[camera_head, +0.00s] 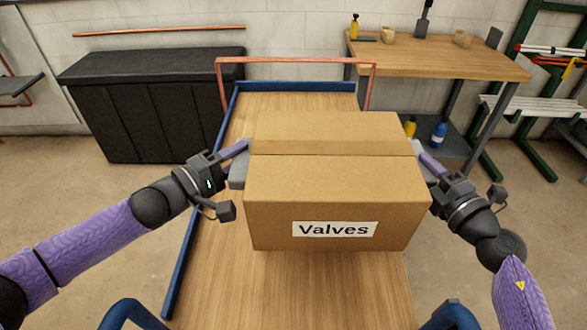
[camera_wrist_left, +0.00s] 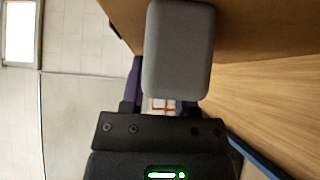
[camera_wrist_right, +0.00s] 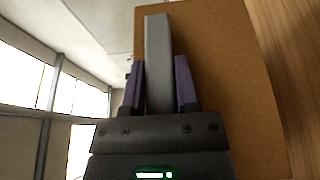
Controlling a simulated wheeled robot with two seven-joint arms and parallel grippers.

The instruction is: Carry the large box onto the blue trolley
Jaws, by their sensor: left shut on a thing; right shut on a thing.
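The large cardboard box (camera_head: 330,185), labelled "Valves", is upright over the wooden deck of the blue trolley (camera_head: 290,285). I cannot tell whether its underside touches the deck. My left gripper (camera_head: 238,152) is shut on the grey handle at the box's left side; this handle (camera_wrist_left: 178,50) fills the left wrist view. My right gripper (camera_head: 428,163) is shut on the grey handle (camera_wrist_right: 158,60) at the box's right side. In the right wrist view the box's brown side (camera_wrist_right: 225,70) stands behind that handle. The box hides part of the deck.
A black chest (camera_head: 150,105) stands behind left, a copper pipe (camera_head: 160,31) above it. A copper-coloured rail (camera_head: 295,60) rises at the trolley's far end. Floor is clear at left.

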